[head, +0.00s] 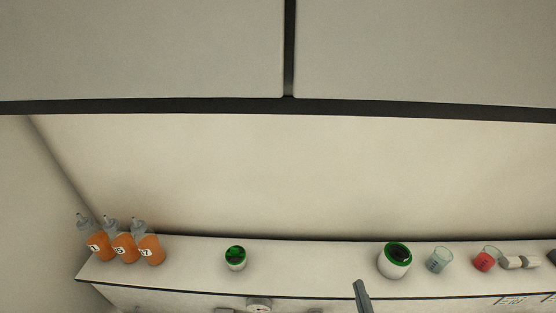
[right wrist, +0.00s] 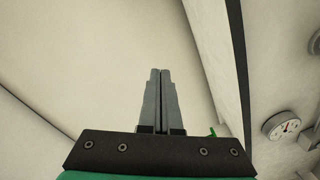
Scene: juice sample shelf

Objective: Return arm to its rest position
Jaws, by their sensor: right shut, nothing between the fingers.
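My right gripper shows at the bottom of the head view (head: 362,294), in front of the shelf's edge and below the white jar with the green-rimmed dark top. In the right wrist view its two grey fingers (right wrist: 160,100) are pressed together with nothing between them, against a plain pale surface. My left gripper is in neither view.
The shelf (head: 310,275) holds orange bottles (head: 123,247) at left, a small green-topped jar (head: 235,257), a larger jar (head: 395,261), a clear beaker (head: 439,260) and a red beaker (head: 484,261). A round dial (head: 258,304) shows below the edge. Cabinets (head: 140,50) hang above.

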